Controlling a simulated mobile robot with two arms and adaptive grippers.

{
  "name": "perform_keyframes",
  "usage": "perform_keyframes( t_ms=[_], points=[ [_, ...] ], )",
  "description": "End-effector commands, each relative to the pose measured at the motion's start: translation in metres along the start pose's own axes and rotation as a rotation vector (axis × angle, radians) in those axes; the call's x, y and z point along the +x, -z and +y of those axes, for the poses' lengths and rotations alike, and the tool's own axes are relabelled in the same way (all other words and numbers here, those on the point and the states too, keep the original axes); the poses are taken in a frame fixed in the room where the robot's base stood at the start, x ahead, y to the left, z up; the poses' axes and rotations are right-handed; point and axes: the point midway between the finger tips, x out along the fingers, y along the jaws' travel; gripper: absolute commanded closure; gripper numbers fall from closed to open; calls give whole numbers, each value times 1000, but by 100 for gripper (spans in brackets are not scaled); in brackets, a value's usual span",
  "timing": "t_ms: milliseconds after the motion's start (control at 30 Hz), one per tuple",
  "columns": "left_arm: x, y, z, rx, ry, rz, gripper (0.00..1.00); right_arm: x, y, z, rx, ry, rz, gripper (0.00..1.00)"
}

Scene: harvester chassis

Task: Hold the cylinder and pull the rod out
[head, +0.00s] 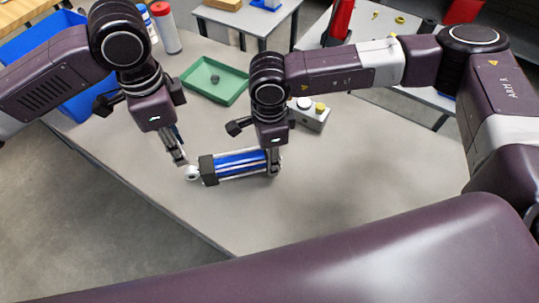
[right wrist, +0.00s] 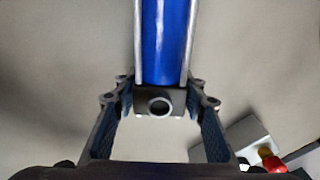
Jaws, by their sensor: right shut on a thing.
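A blue cylinder (head: 240,165) with silver tie bars and dark end blocks lies on the grey table. In the right wrist view, its blue body (right wrist: 165,40) runs away from the camera. My right gripper (head: 273,168) is shut on the cylinder's right end; its fingers (right wrist: 160,100) flank the dark end block with a round hole. The light rod end (head: 192,173) shows at the cylinder's left end. My left gripper (head: 182,160) points down right at this rod end, its fingertips close to it. Whether they touch it or how far apart they are is unclear.
A green tray (head: 200,88) with a small dark part lies behind the cylinder. Blue bins (head: 88,98) and bottles (head: 166,27) are at the back left. The table front is clear.

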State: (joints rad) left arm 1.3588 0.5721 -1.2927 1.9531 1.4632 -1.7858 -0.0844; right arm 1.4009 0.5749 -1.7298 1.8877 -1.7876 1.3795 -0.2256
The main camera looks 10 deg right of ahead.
Motion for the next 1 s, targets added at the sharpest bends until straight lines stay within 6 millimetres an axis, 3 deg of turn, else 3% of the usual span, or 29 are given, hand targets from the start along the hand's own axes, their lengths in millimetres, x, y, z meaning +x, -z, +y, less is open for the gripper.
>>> perform_keyframes(
  t_ms=[133, 233, 533, 667, 1000],
  points=[
    [0, 0, 0, 0, 0, 0, 71, -1, 0, -1, 1, 2, 0, 100],
    [-2, 0, 0, 13, 0, 0, 64, -1, 0, -1, 1, 3, 0, 100],
    [-13, -1, 0, 144, -1, 0, 64, -1, 0, -1, 1, 3, 0, 100],
    [1, -2, 0, 142, -3, -1, 64, -1, 0, -1, 1, 3, 0, 100],
    [65, -2, 1, 142, -4, -2, 64, -1, 0, -1, 1, 3, 0, 100]
  ],
)
